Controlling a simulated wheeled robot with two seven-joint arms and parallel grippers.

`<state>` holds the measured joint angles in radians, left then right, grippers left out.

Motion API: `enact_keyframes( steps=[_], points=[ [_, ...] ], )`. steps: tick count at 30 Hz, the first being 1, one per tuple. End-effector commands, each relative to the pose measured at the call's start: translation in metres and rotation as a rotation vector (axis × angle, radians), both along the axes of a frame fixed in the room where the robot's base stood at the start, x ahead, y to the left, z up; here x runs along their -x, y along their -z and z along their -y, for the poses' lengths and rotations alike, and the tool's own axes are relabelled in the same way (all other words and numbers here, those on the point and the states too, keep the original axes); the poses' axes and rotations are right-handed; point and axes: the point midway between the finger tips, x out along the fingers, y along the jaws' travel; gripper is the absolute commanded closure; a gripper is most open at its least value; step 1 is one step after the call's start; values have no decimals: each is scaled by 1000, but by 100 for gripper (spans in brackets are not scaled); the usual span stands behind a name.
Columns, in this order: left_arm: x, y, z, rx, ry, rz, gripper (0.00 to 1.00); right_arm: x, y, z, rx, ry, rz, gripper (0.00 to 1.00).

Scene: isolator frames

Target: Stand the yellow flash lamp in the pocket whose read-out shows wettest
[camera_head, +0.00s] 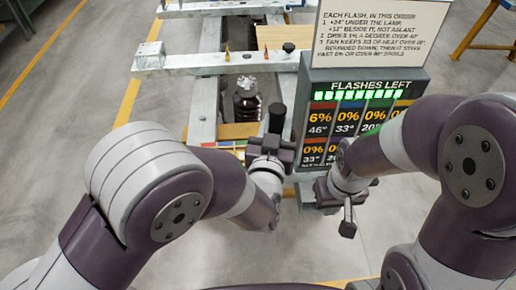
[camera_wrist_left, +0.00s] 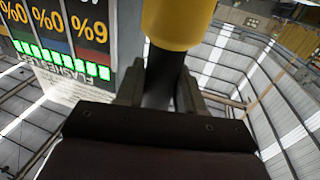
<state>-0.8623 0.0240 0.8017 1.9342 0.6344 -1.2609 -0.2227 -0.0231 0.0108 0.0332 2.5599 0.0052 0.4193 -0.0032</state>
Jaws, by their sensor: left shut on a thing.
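My left gripper (camera_head: 272,146) is shut on the flash lamp, beside the lower left of the read-out panel. In the left wrist view the lamp's yellow part (camera_wrist_left: 178,22) shows above my left fingers (camera_wrist_left: 160,88), which are around its dark shaft. In the head view only a dark upright piece (camera_head: 277,118) shows above the gripper. The read-out panel (camera_head: 318,94) shows 6% and 46° on its upper left red tile; the other legible tiles show 0%. My right gripper (camera_head: 335,192) is below the panel; its finger opening is unclear. I cannot make out the pockets.
A sign (camera_head: 380,35) stands above the panel, over a row of green lights (camera_head: 357,95). A metal frame (camera_head: 215,65) with small coloured cones and a dark ribbed part (camera_head: 247,103) lies behind my left gripper. My right forearm covers the panel's right side.

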Motion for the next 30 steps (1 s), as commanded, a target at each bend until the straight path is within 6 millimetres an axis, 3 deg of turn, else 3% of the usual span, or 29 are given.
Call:
enact_keyframes(
  steps=[12,17,24,30],
  points=[
    [-62,52,-67,2,-4,5,100,0,2,0,0,0,0,100],
    [-70,60,-75,4,-1,5,100,0,2,0,0,0,0,100],
    [-70,95,-75,3,0,5,100,0,5,0,0,0,0,100],
    [-70,98,-75,4,0,6,100,0,5,0,0,0,0,100]
  ],
)
